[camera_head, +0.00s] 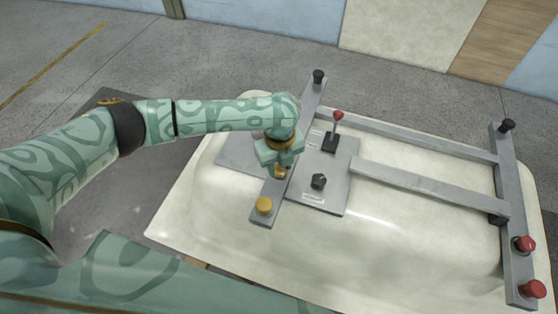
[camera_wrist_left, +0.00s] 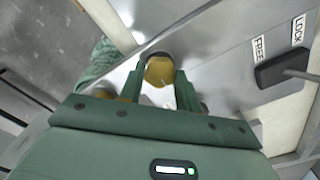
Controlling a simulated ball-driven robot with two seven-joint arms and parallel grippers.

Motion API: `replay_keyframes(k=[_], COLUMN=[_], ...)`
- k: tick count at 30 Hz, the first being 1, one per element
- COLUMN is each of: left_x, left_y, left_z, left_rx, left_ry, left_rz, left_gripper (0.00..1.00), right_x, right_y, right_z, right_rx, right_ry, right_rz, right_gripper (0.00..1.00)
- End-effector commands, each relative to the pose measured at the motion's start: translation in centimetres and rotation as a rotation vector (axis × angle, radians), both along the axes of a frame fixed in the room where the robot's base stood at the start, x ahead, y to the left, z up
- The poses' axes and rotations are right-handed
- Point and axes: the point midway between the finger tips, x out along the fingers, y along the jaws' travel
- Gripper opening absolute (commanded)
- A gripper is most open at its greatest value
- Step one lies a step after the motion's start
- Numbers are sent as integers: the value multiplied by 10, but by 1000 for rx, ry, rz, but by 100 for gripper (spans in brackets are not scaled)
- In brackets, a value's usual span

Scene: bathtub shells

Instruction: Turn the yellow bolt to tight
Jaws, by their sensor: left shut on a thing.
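My left gripper (camera_head: 279,162) reaches over the near end of a grey bar on the fixture and points down. It is shut on a yellow bolt (camera_head: 280,173), which shows just below the fingers. In the left wrist view the bolt's round yellow head (camera_wrist_left: 160,70) sits between the two green fingertips (camera_wrist_left: 160,82). The fingers hide parts of its sides. A second yellow round head (camera_head: 264,205) stands free at the near end of the same bar. My right gripper is not in view.
The fixture lies on an upturned cream bathtub shell (camera_head: 190,205). Beside the gripper are a grey plate (camera_head: 335,195) with a black knob (camera_head: 318,180) and a red-tipped lever (camera_head: 338,117). FREE and LOCK labels (camera_wrist_left: 298,30) show in the wrist view. Red knobs (camera_head: 532,289) stand far right.

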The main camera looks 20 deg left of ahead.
Motion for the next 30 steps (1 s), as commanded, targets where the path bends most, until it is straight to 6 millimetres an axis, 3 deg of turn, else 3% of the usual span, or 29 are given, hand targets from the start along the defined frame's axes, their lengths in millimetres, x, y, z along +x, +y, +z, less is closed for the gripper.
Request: replay_keyframes(k=[12,30], left_x=[0,1], left_y=[0,-1], left_z=[2,0], left_rx=[1,-1], left_ry=[1,0], left_rz=[-393,-964], left_gripper=[11,11], right_x=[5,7], right_y=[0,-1], right_z=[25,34], right_rx=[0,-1], right_ry=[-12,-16], right_rz=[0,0], right_gripper=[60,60])
